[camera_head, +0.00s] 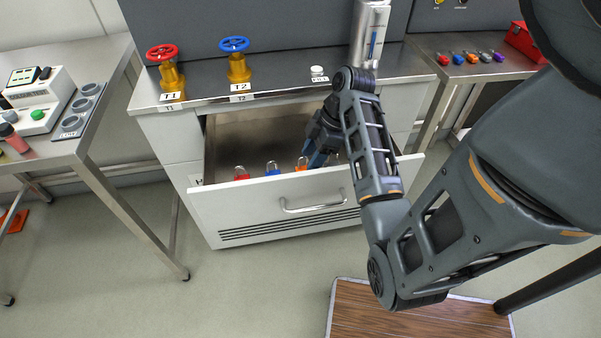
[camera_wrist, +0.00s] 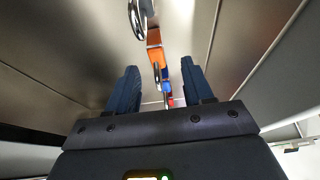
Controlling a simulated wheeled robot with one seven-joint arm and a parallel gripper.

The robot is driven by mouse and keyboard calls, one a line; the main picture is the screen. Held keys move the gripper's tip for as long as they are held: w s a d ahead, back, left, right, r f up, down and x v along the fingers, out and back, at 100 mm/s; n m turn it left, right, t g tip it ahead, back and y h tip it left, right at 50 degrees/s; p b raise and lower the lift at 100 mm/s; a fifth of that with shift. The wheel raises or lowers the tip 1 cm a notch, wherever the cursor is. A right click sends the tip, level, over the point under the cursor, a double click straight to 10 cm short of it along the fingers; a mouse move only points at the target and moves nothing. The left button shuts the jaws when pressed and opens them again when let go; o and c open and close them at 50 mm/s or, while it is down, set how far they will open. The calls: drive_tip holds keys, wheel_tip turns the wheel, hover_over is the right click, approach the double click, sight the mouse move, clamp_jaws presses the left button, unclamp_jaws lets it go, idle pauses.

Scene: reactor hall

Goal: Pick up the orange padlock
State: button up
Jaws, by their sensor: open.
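The orange padlock (camera_head: 301,165) is in the open drawer (camera_head: 270,206), near its front wall. A blue padlock (camera_head: 272,170) and a red padlock (camera_head: 241,174) are in a row to its left. My gripper (camera_head: 318,160) reaches down into the drawer just right of the orange padlock. In the wrist view its two blue fingers (camera_wrist: 160,72) are spread with nothing held between them. The orange padlock (camera_wrist: 154,39) shows beyond the fingertips, with the blue (camera_wrist: 165,76) and red (camera_wrist: 171,102) ones lined up below it. My arm hides part of the drawer's right side.
The bench top (camera_head: 205,87) above the drawer carries a red-wheeled valve (camera_head: 166,65) and a blue-wheeled valve (camera_head: 236,60). The drawer's left and back floor look clear.

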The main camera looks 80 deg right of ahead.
sight(301, 168)
drive_tip(key=shift+w+x, duration=0.1)
drive_tip(key=shift+x, duration=1.45)
drive_tip(key=shift+w+x, duration=0.15)
drive_tip(key=shift+x, duration=1.45)
drive_tip(key=shift+d+r, duration=0.1)
drive_tip(key=shift+d, duration=0.1)
clamp_jaws()
drive_tip(key=shift+r, duration=0.5)
drive_tip(key=v, duration=0.4)
drive_tip(key=shift+w+d, duration=0.25)
drive_tip(key=shift+w, duration=0.05)
drive_tip(key=s+d+r+p, duration=0.4)
drive_tip(key=s+d+r, duration=0.2)
drive_tip(key=s+d, duration=0.1)
drive_tip(key=shift+d+r+p, duration=0.15)
drive_tip(key=shift+d+p, duration=0.2)
drive_tip(key=shift+d, duration=0.1)
